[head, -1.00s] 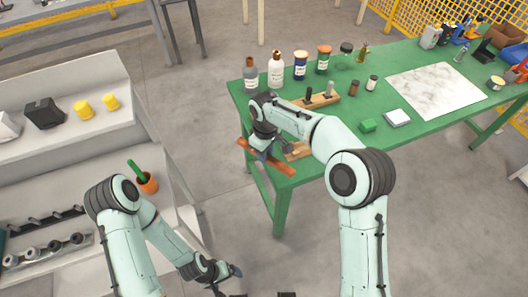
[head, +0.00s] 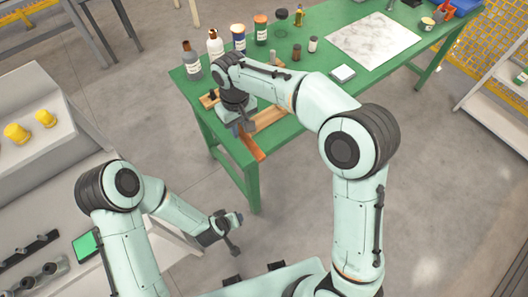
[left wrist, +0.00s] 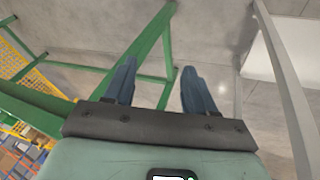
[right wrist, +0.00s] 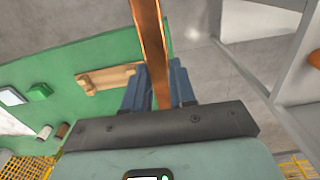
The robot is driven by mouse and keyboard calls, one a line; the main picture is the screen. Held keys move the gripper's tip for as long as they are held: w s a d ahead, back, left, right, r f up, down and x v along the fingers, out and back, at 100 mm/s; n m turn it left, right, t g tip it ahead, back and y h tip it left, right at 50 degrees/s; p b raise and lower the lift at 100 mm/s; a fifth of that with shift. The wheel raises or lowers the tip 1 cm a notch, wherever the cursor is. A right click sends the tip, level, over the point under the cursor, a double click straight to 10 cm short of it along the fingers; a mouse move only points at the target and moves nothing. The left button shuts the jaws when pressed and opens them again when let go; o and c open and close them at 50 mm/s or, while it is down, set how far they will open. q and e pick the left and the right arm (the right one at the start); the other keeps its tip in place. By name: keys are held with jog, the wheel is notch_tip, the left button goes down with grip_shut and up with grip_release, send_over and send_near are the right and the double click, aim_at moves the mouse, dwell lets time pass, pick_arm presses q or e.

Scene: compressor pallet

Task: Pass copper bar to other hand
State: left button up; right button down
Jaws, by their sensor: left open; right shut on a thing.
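The copper bar (head: 252,148) is a long reddish-brown strip near the green table's front left corner in the head view. My right gripper (head: 240,122) is shut on it, partly hiding it. In the right wrist view the copper bar (right wrist: 148,40) runs between the two blue fingers and out past the top edge. My left gripper (head: 237,222) is below and apart from the bar, in front of the table. In the left wrist view its two blue fingers (left wrist: 160,82) are spread with nothing between them.
The green table (head: 300,75) carries several bottles (head: 215,43), a marbled sheet (head: 373,40) and a small white-topped box (head: 342,73). A wooden block (right wrist: 108,77) lies on it near the bar. A grey shelf unit (head: 40,105) stands at left. Open floor lies between them.

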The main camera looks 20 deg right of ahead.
pick_arm(q)
jog(key=w+d+r+m+t+h, duration=0.2)
jog(key=d+r+m+t, duration=0.15)
jog(key=d+r, duration=1.05)
pick_arm(e)
jog(key=shift+r, duration=0.1)
pick_arm(q)
jog(key=w+d+r+t, duration=0.2)
jog(key=d+r+t, duration=0.1)
jog(key=r, duration=0.4)
jog(key=w+d+r+t+h, duration=0.1)
jog(key=w+d+r+t, duration=0.1)
jog(key=r, duration=0.5)
jog(key=w+d+r+t, duration=0.2)
jog(key=d+r+t, duration=0.1)
jog(key=r, duration=0.4)
pick_arm(e)
jog(key=shift+a, duration=0.1)
pick_arm(q)
jog(key=n+g+y, duration=0.2)
jog(key=n+y, duration=0.5)
jog(key=y, duration=0.4)
send_near(254, 148)
jog(key=x, duration=0.4)
jog(key=shift+w, duration=0.35)
jog(key=shift+x, duration=3.8)
